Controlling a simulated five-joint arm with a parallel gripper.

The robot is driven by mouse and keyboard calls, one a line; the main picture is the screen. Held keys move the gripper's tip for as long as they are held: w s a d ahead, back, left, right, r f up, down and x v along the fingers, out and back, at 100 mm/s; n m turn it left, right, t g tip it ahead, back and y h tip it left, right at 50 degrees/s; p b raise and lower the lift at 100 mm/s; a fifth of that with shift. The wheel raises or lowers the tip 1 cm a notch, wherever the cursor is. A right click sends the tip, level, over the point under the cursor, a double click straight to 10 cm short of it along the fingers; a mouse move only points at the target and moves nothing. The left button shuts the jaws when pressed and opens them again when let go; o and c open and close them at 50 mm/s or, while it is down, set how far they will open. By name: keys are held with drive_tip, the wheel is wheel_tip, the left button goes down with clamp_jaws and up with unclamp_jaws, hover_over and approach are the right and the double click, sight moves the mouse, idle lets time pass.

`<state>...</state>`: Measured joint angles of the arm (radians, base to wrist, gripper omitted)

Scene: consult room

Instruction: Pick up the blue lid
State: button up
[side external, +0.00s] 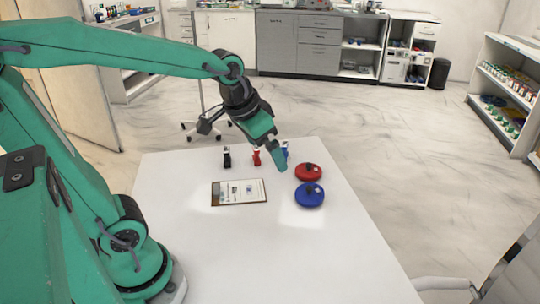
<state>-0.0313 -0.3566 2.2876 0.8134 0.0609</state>
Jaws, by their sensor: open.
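The blue lid (309,196) is a round disc with a small dark knob on top. It lies flat on the white table (290,260), right of the middle. A red lid (308,172) of similar shape lies just behind it. My gripper (278,163) is above the table, up and left of the blue lid and apart from it. It is open, with nothing seen between its fingers. One finger partly hides the objects at the back of the table.
A flat card or tablet (239,192) lies left of the lids. Small black (227,158), red (256,157) and blue (285,148) items stand in a row at the back. The front of the table is clear.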

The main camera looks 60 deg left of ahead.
drive_tip(key=w+a+f+g, duration=0.1)
drive_tip(key=w+a+f, duration=0.1)
drive_tip(key=w+f, duration=0.55)
drive_tip(key=g, duration=0.1)
hover_over(310, 187)
drive_tip(key=s, duration=0.2)
drive_tip(key=shift+m, duration=0.3)
drive_tip(key=x, duration=0.2)
drive_tip(key=s+x, duration=0.1)
drive_tip(key=x, duration=0.4)
drive_tip(key=shift+s+d+f, duration=0.1)
drive_tip(key=shift+d+f, duration=0.15)
drive_tip(key=shift+f, duration=0.2)
drive_tip(key=shift+w+a+f, duration=0.1)
drive_tip(key=shift+w+f, duration=0.1)
drive_tip(key=shift+f, duration=0.15)
drive_tip(key=shift+x, duration=1.25)
drive_tip(key=shift+x, duration=2.65)
drive_tip(key=shift+s, duration=0.1)
drive_tip(key=shift+c, duration=0.2)
drive_tip(key=c, duration=1)
